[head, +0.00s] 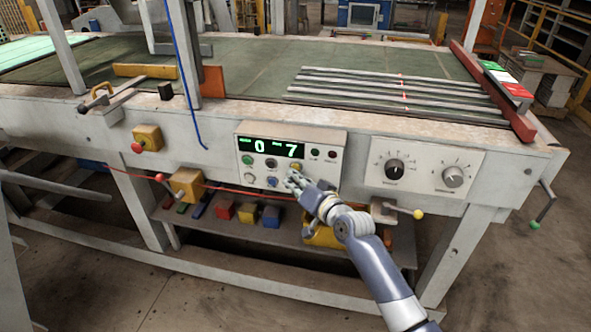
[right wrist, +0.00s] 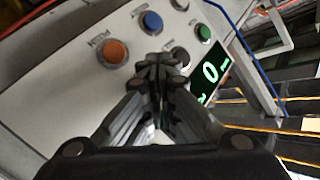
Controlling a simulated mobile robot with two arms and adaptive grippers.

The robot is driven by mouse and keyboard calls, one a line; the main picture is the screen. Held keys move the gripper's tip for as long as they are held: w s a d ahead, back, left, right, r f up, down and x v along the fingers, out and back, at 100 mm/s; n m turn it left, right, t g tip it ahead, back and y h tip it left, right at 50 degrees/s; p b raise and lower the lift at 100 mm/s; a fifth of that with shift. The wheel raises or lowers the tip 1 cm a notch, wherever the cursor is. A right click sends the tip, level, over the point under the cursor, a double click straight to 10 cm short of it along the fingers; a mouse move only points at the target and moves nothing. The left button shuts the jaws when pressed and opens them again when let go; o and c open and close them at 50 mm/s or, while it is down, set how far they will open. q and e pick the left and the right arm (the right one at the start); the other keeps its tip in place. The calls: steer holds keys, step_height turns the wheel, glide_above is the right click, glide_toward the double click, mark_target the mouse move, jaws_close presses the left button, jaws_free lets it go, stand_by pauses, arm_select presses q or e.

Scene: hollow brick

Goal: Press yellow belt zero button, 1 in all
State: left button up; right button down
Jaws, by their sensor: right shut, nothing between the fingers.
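The control panel (head: 238,150) on the machine's front has a green display reading "-0 -7" and two rows of buttons under it. A small yellow button (head: 296,166) shows at the right end of the upper row, just above my right gripper (head: 291,179). My right gripper is shut and empty, its tips close to the panel; I cannot tell whether they touch it. In the right wrist view the shut fingertips (right wrist: 161,72) cover the spot where the yellow button would be. An orange button (right wrist: 112,50) shows there to their left. My left gripper is not in view.
Near the yellow button are a black button (head: 271,163), a green button (head: 248,160), a blue button (head: 272,182) and a white button (head: 250,177). A knob panel (head: 425,170) is to the right. A yellow-tipped lever (head: 417,214) sticks out below it.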

steer(key=shift+w+d+b, duration=0.1)
steer(key=shift+w+b, duration=0.25)
stand_by(0.6)
steer(key=shift+s+p, duration=0.8)
steer(key=shift+a, duration=0.2)
